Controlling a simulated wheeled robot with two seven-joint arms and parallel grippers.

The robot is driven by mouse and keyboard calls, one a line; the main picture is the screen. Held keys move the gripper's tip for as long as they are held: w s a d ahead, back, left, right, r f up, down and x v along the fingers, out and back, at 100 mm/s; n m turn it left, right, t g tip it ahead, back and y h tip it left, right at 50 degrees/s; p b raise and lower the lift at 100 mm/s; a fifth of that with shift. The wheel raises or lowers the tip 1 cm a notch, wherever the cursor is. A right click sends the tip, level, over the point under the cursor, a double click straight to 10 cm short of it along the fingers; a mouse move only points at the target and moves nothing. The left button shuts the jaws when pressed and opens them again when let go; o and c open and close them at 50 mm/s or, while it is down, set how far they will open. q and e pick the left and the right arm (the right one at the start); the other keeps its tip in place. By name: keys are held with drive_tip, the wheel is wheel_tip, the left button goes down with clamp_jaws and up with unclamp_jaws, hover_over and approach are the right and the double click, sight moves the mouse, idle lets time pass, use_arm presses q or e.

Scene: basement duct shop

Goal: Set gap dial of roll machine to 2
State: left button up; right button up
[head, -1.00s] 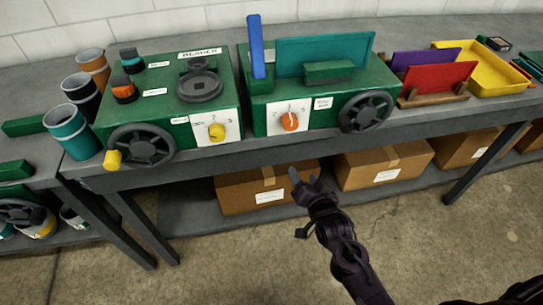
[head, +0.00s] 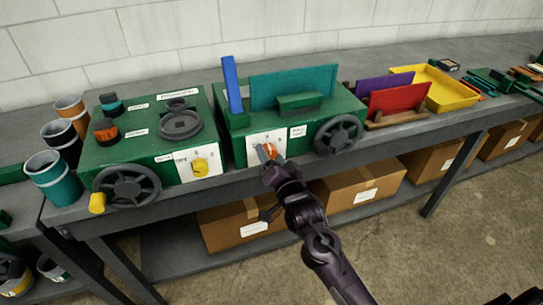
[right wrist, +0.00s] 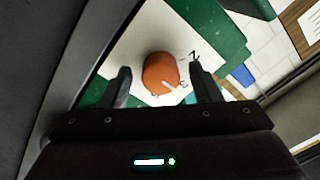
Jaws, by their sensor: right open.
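The orange gap dial (head: 269,150) sits on a white plate (head: 254,139) on the front of the green machine (head: 240,112) with an upright blue bar and a teal sheet. In the right wrist view the dial (right wrist: 160,73) shows a pale pointer line towards the lower right, near a mark that looks like 3; a 2 is printed above it to the right. My right gripper (head: 268,155) is open in front of the dial. In the right wrist view its fingers (right wrist: 162,88) stand on either side of the dial, apart from it.
A second green machine (head: 150,140) with a yellow dial (head: 200,167) and handwheel stands to the left. A black handwheel (head: 339,134) is right of the orange dial. A yellow tray (head: 440,92) lies further right. Cardboard boxes (head: 361,188) are on the shelf below.

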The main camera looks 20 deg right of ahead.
drive_tip(key=shift+c, duration=0.4)
drive_tip(key=c, duration=0.9)
drive_tip(key=shift+n, duration=0.3)
drive_tip(key=shift+r+n+p, duration=0.1)
drive_tip(key=shift+n+p, duration=0.75)
drive_tip(key=shift+n, duration=0.05)
drive_tip(key=n+p, duration=0.1)
drive_tip(key=n, duration=0.1)
drive_tip(key=shift+n, duration=0.3)
drive_tip(key=n+p, duration=0.2)
drive_tip(key=n, duration=0.1)
drive_tip(key=shift+n, duration=0.3)
drive_tip(key=shift+n+p, duration=0.65)
drive_tip(key=shift+n, duration=0.85)
